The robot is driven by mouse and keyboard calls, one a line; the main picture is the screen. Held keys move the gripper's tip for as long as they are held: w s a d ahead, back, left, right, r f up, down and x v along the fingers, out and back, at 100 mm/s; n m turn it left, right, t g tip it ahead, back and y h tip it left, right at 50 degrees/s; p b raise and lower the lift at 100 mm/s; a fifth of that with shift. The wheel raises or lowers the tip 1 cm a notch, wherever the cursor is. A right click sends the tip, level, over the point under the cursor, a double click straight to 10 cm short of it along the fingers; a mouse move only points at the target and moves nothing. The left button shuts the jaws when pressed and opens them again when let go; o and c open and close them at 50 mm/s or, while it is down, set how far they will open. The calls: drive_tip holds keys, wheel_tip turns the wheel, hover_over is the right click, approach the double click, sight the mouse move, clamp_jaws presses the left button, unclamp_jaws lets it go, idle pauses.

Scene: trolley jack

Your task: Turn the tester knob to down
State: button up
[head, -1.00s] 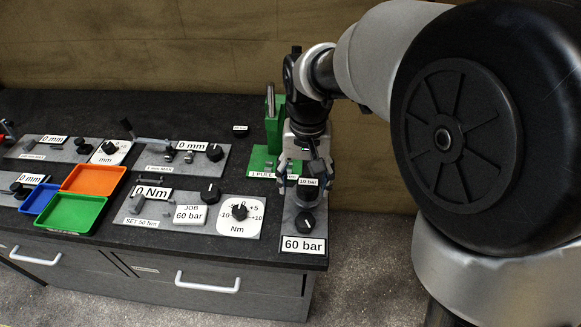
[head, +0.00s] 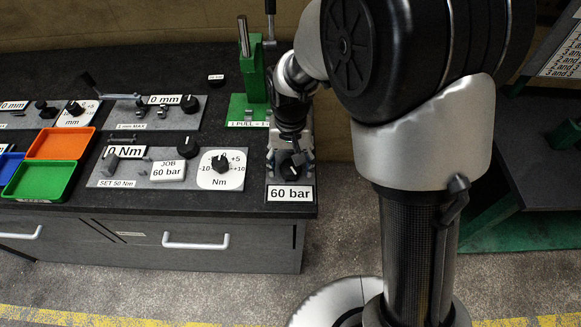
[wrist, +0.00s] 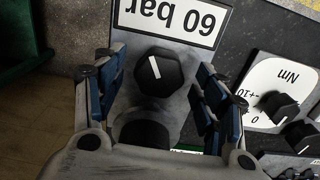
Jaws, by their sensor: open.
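The black knob (head: 293,168) with a white mark sits on a grey panel, just behind the white "60 bar" label (head: 290,194), at the front right of the bench. I see no label reading tester. In the wrist view the knob (wrist: 158,72) is faceted, with its white line slanting on its top face. My gripper (head: 290,156) points down over this panel. In the wrist view my gripper (wrist: 155,95) is open, with one blue-padded finger on each side of the knob and visible gaps between. Whether the fingertips are level with the knob I cannot tell.
Orange (head: 62,143) and green trays (head: 40,181) lie further left. The bench edge is close in front.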

drive_tip(key=shift+f, duration=0.4)
drive_tip(key=shift+c, duration=0.2)
drive_tip(key=c, duration=1)
drive_tip(key=shift+r, duration=0.1)
drive_tip(key=n+p, duration=0.1)
drive_tip(key=n, duration=0.1)
drive_tip(key=shift+n, duration=0.4)
drive_tip(key=shift+d+n+p, duration=0.1)
drive_tip(key=shift+n+p, duration=0.6)
drive_tip(key=shift+n, duration=1.1)
